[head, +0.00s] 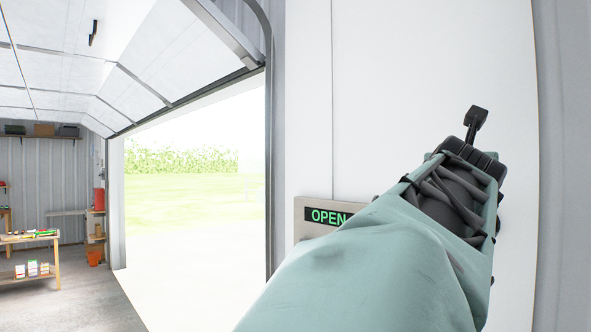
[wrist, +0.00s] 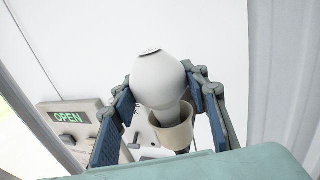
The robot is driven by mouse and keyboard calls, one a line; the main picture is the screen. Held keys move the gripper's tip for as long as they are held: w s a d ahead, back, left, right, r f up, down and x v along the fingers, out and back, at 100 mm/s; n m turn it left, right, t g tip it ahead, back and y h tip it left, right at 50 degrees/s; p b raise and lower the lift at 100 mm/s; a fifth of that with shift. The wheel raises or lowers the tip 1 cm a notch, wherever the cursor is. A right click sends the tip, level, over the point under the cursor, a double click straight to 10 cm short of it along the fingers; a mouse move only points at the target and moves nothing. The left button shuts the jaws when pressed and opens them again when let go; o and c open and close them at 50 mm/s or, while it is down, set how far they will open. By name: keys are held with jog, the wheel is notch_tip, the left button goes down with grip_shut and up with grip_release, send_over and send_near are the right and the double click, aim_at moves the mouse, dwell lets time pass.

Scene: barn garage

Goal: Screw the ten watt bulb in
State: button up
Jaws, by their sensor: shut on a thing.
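The bulb's narrow end goes down into or behind the rim of a beige cup-shaped holder (wrist: 174,132). Its base and any thread are hidden, so I cannot tell how deep it sits. No wattage marking is readable. In the head view my teal-covered arm hides the bulb and holder.
A beige control box with a green OPEN display (head: 325,215) is on the white wall, left of the bulb; it also shows in the wrist view (wrist: 69,117). An open garage doorway (head: 195,220) lies further left. A wooden table (head: 30,240) with small boxes stands at far left.

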jog(key=shift+g+h, duration=0.3)
jog(key=shift+m, duration=0.4)
jog(key=shift+m+g+h, duration=0.4)
jog(key=shift+g+h, duration=0.2)
jog(key=shift+h, duration=0.2)
jog(key=shift+m+g+h, duration=0.5)
jog(key=shift+m+g, duration=0.1)
jog(key=shift+w, duration=0.1)
jog(key=shift+m+g+h, duration=0.5)
jog(key=shift+g, duration=0.1)
jog(key=shift+f+m+g, duration=0.1)
jog(key=shift+m+g, duration=0.2)
jog(key=shift+g, duration=0.1)
